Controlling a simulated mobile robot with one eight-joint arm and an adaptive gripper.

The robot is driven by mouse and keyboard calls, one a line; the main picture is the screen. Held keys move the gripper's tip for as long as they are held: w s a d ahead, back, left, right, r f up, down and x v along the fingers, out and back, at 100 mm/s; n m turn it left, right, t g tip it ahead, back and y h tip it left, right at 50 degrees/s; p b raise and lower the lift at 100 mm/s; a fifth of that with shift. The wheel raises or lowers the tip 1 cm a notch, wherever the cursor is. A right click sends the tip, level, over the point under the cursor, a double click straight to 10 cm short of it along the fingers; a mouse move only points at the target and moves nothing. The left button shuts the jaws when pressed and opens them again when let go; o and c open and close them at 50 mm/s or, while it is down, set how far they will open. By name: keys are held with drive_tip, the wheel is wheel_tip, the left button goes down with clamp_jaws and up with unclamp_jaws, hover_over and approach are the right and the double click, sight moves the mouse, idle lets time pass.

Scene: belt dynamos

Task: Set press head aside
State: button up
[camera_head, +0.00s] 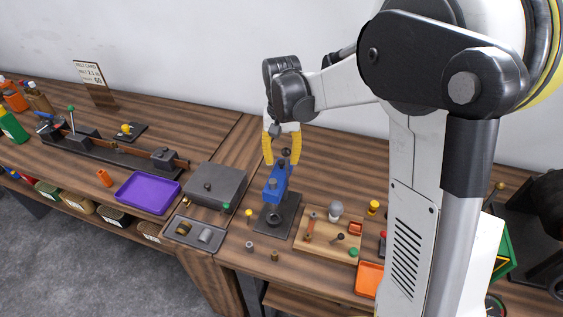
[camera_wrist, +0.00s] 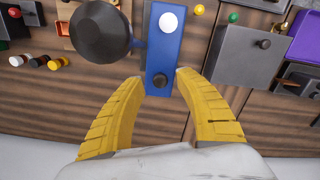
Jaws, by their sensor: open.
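The blue press (camera_head: 275,184) stands on a dark base plate (camera_head: 290,217) near the middle of the bench, with a dark knob (camera_head: 286,153) at its top. I cannot tell which part is the press head. My gripper (camera_head: 282,162) points down over the press with its yellow fingers open and empty. In the wrist view the fingertips (camera_wrist: 160,82) are on either side of the blue part's near end; contact cannot be told.
A dark grey box (camera_head: 216,183) and a purple tray (camera_head: 148,194) are to the left. A wooden board (camera_head: 318,243) with small parts and a grey bulb-shaped piece (camera_head: 336,208) is close on the right. An orange tray (camera_head: 369,280) lies beyond it. Small pegs stand in front.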

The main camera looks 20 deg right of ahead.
drive_tip(key=shift+f, duration=0.5)
drive_tip(key=shift+c, duration=0.4)
clamp_jaws()
